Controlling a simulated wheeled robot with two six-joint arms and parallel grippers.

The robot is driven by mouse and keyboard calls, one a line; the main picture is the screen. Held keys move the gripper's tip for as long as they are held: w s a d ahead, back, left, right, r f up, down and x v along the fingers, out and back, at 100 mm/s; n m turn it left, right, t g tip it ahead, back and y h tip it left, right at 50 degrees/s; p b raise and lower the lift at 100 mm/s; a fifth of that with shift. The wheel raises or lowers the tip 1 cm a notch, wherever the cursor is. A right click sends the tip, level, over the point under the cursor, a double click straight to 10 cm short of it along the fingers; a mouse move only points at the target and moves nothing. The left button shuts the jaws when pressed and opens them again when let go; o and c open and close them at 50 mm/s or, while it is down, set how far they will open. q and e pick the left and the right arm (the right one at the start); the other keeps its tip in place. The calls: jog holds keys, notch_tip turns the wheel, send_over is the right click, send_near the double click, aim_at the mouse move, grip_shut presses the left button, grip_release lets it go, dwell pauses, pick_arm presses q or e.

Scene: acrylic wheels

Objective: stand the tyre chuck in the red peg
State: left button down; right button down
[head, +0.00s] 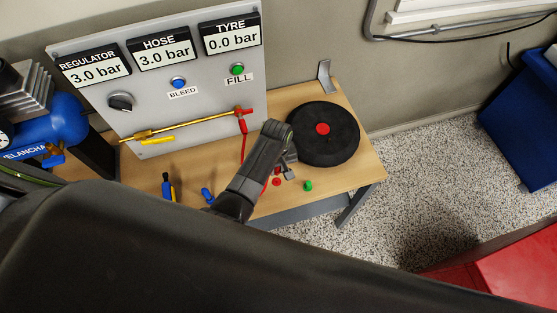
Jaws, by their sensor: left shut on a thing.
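My left gripper (286,158) reaches over the wooden bench at the tyre's left edge. It is shut on a small grey piece (289,174), which looks like the tyre chuck; the fingers hide most of it. A red hose (243,145) hangs from the panel and passes behind my arm. A small red piece (277,182) lies below the gripper, beside the grey piece; I cannot tell clearly whether it is the red peg. A green peg (308,186) stands to its right and a blue one (207,194) is left of my arm. My right gripper is not in view.
A black tyre with a red centre (323,129) lies on the bench (367,165). A grey gauge panel (200,95) stands behind, with a brass pipe (190,124). A screwdriver-like tool (168,188) lies left. A blue compressor (65,118) is far left. The bench's front right is clear.

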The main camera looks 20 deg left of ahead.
aim_at(277, 182)
pick_arm(q)
jog(key=shift+s, duration=0.15)
jog(key=shift+r, duration=0.1)
jog(key=shift+p, duration=0.45)
notch_tip(277, 182, down, 2)
jog(key=shift+f+b, duration=0.2)
jog(key=shift+b, duration=0.85)
jog(key=shift+f+b, duration=0.75)
jog(key=shift+f, duration=0.55)
jog(key=shift+p, duration=0.7)
jog(key=shift+f+b, duration=0.85)
jog(key=shift+f, duration=0.3)
jog(key=shift+r+p, duration=0.1)
jog(key=shift+p, duration=0.35)
dwell(1.0)
